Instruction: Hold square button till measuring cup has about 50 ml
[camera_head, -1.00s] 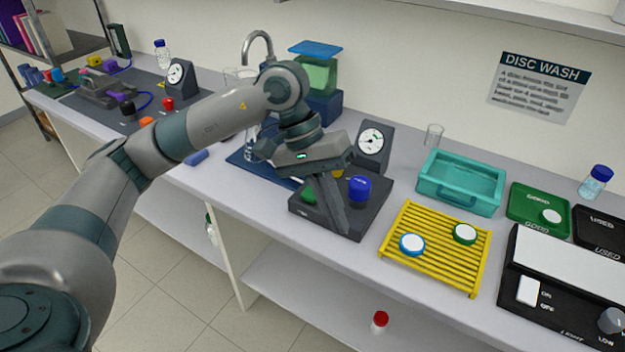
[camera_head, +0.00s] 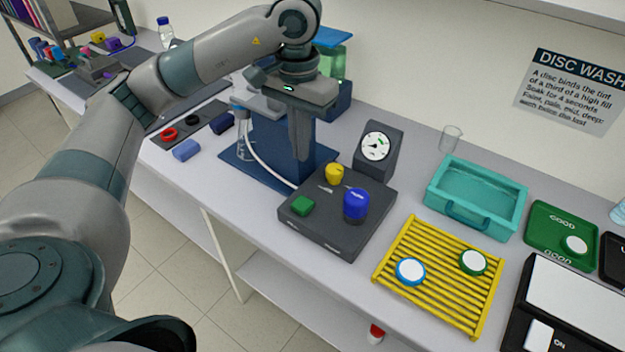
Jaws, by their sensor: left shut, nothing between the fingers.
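A dark control box (camera_head: 330,236) stands on the bench with a green square button (camera_head: 302,206), a yellow knob (camera_head: 334,173) and a tall blue knob (camera_head: 356,204). My left gripper (camera_head: 302,158) is shut and empty, pointing down in front of the blue stand (camera_head: 268,150). In the picture it is above the green button and apart from it. A clear glass cup (camera_head: 450,139) stands behind the teal tray and looks empty. My right gripper is out of view.
A round dial gauge (camera_head: 376,146) stands behind the control box. The teal tray (camera_head: 474,222), a yellow rack (camera_head: 412,294) with two discs and the green GOOD tray (camera_head: 545,243) are to the right. A white tube runs from the stand toward the box.

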